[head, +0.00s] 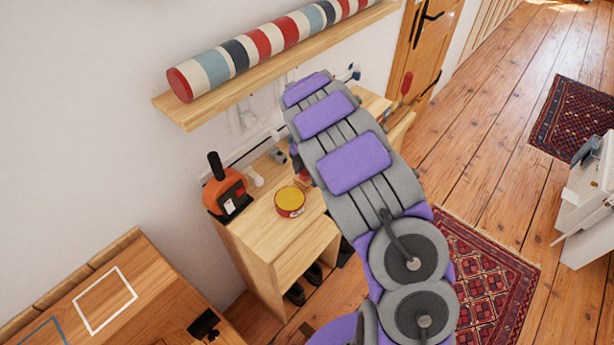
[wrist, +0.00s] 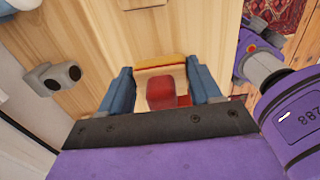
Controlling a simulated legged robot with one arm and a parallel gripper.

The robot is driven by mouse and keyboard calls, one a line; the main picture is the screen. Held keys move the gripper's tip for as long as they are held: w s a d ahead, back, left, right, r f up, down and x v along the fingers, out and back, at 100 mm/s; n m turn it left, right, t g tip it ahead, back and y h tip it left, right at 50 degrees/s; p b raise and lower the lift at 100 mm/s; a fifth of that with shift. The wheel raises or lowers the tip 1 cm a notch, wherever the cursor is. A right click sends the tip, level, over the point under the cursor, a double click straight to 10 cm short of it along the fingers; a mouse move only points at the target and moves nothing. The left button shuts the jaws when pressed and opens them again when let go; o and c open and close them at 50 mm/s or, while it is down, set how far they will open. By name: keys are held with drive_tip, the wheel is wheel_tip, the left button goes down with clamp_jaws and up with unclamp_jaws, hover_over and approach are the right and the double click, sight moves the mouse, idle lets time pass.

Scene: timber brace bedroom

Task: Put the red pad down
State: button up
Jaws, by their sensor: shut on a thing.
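My gripper (wrist: 161,88) shows in the wrist view with its two blue fingers spread apart around the red pad (wrist: 166,93). It is shut on the pad, above a light wooden surface. Part of the pad is hidden by the dark gripper body. In the head view my purple and grey arm reaches over the wooden cabinet (head: 262,228) and hides most of my gripper. A bit of red shows beside the arm's far end there. I cannot tell whether the pad touches the wood.
A round red tin with a yellow top (head: 290,201) and an orange and black device (head: 226,192) stand on the cabinet. A grey two-lobed object (wrist: 52,78) is left in the wrist view. A shelf (head: 185,114) with a striped roll (head: 240,56) hangs above.

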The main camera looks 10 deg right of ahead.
drive_tip(key=shift+f, duration=0.45)
drive_tip(key=o, duration=0.9)
drive_tip(key=shift+o, duration=0.2)
drive_tip(key=shift+f, duration=0.1)
